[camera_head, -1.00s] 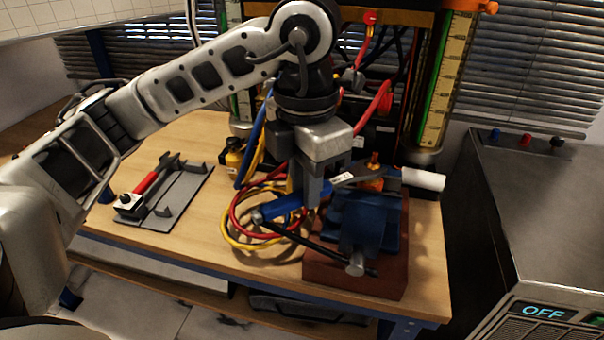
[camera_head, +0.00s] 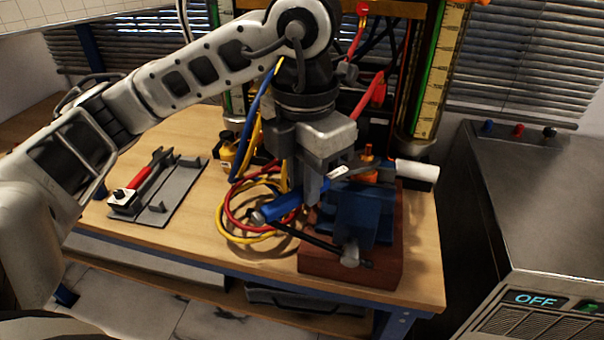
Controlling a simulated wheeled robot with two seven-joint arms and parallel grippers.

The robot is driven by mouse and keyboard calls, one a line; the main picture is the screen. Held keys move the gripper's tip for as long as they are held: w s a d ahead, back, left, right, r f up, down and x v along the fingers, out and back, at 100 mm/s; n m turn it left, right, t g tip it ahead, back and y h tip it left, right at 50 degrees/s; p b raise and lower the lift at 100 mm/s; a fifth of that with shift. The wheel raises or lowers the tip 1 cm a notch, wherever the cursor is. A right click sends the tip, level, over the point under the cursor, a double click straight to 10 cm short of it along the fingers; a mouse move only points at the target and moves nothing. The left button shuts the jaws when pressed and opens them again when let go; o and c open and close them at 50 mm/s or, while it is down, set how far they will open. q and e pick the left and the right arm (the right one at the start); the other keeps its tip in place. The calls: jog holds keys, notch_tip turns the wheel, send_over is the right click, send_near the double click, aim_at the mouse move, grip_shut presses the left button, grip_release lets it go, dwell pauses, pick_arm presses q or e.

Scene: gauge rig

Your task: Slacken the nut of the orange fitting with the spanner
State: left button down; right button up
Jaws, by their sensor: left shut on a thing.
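The spanner has a blue handle (camera_head: 284,206) and a grey metal head that points right, behind the vise. My left gripper (camera_head: 305,193) comes down from above and is shut on the spanner's handle. The orange fitting (camera_head: 367,154) is behind the vise, at the spanner's head end; its lower part is largely hidden. I cannot tell whether the spanner's jaws are around the nut or only beside it. My right gripper is not in view.
A blue vise (camera_head: 362,215) on a red-brown block (camera_head: 330,265) stands close to the gripper. Red and yellow hoses (camera_head: 232,222) coil left of it. A red-handled tool (camera_head: 138,186) lies on a grey holder (camera_head: 172,204). A white cylinder (camera_head: 415,173) is at the right.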

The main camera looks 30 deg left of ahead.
pick_arm(q)
jog(key=shift+s+d+n, duration=0.2)
jog(key=shift+d+n, duration=0.6)
jog(key=shift+d, duration=0.05)
jog(key=shift+s+d+n, duration=0.2)
jog(key=shift+d+n, duration=0.6)
dwell(1.4)
jog(key=shift+d+n, duration=0.9)
dwell(0.7)
jog(key=shift+a+m+b, duration=0.6)
jog(key=shift+a+m, duration=0.3)
jog(key=shift+a, duration=0.1)
dwell(0.5)
